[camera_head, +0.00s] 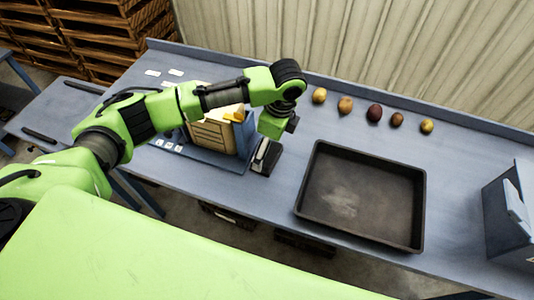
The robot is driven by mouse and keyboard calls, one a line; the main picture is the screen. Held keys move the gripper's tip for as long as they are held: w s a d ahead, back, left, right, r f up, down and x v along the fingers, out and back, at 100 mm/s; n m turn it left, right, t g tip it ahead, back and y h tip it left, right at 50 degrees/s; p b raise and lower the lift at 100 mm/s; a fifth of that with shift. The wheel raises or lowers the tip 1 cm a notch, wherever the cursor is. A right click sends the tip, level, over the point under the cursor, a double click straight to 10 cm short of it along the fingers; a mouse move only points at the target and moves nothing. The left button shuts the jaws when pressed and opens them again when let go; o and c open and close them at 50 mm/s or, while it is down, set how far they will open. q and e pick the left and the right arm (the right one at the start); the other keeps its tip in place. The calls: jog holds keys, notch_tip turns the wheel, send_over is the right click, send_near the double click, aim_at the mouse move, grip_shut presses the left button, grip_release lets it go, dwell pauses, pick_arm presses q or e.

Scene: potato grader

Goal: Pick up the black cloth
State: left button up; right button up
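I cannot make out a black cloth for certain in the head view. A small dark block-like thing (265,157) with a grey strip stands on the blue-grey bench, at the right side of a box; I cannot tell what it is. My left arm reaches in from the left over the bench. Its end, with my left gripper (279,126), points down just above this dark thing. The fingers do not show clearly, so I cannot tell whether they are open or touch it. My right gripper is not in view.
A large dark tray (345,200) lies empty on the bench (455,160). Several potatoes (374,113) stand in a row along the back. A tan box (213,138) sits in a blue holder under my arm. A blue-grey bin (507,215) stands at the right edge.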

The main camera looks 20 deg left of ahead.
pick_arm(q)
jog(key=shift+a+f, duration=0.2)
jog(key=shift+f, duration=1.2)
jog(key=c, duration=1.2)
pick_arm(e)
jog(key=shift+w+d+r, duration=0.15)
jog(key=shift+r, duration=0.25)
pick_arm(q)
jog(key=shift+r, duration=0.15)
jog(key=shift+r+b, duration=0.3)
jog(key=shift+r, duration=0.2)
jog(key=s+r+b, duration=0.1)
jog(key=s+r, duration=1.1)
jog(key=s, duration=0.2)
jog(key=shift+a+b, duration=0.2)
jog(key=shift+b, duration=0.1)
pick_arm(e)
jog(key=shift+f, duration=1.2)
pick_arm(q)
jog(key=shift+o, duration=0.7)
jog(key=shift+f, duration=0.1)
